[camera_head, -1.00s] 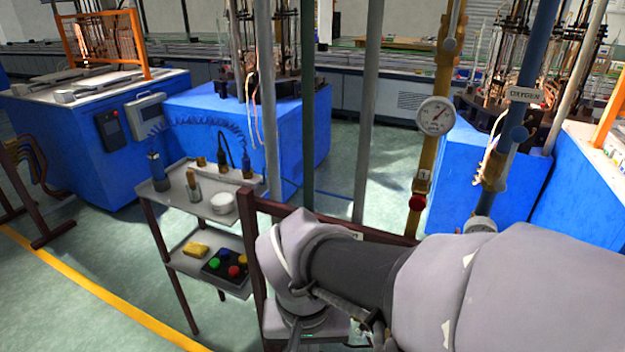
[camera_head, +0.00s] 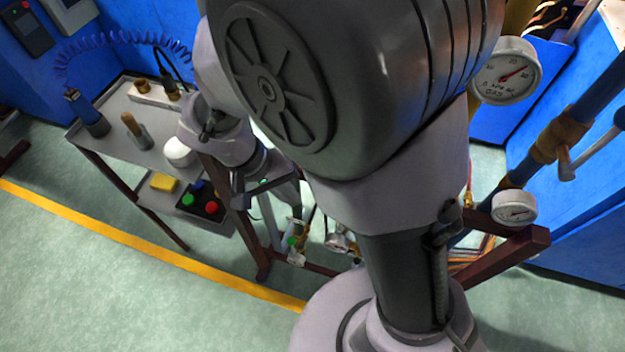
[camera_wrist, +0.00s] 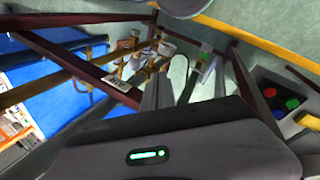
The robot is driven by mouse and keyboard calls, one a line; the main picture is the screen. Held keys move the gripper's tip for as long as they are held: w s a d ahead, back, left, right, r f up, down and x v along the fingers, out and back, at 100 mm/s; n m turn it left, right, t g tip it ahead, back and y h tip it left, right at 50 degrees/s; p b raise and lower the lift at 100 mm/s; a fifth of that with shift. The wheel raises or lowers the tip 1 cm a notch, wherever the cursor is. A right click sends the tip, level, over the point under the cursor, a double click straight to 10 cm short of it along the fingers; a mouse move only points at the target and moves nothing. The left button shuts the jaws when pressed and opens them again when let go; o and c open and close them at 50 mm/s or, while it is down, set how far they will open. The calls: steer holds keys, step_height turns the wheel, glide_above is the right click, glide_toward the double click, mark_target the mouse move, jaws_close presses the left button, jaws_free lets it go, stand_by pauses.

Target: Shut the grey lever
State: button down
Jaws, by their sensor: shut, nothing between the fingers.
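A grey lever (camera_head: 592,153) sticks out from a brass-coloured fitting on the blue pipe (camera_head: 596,98) at the right of the head view. It slants up to the right, away from the pipe. My gripper (camera_head: 285,200) is well to the left of it and lower in the picture, partly hidden behind my arm. In the wrist view my gripper (camera_wrist: 168,88) points toward pipes and small valves near a dark red frame. It is shut and holds nothing. I cannot pick out the grey lever in the wrist view.
A trolley (camera_head: 110,107) with tools stands at the left; a button box (camera_head: 203,203) sits on its lower shelf. Pressure gauges (camera_head: 507,70) and a dark red frame (camera_head: 505,258) are at the right. Open floor lies at the lower left.

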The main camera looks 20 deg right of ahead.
steer(key=s+d+f+b, duration=0.1)
steer(key=d+f+b, duration=0.4)
steer(key=d+f, duration=0.2)
steer(key=shift+d+f, duration=0.35)
steer(key=shift+f, duration=0.3)
steer(key=shift+s, duration=0.1)
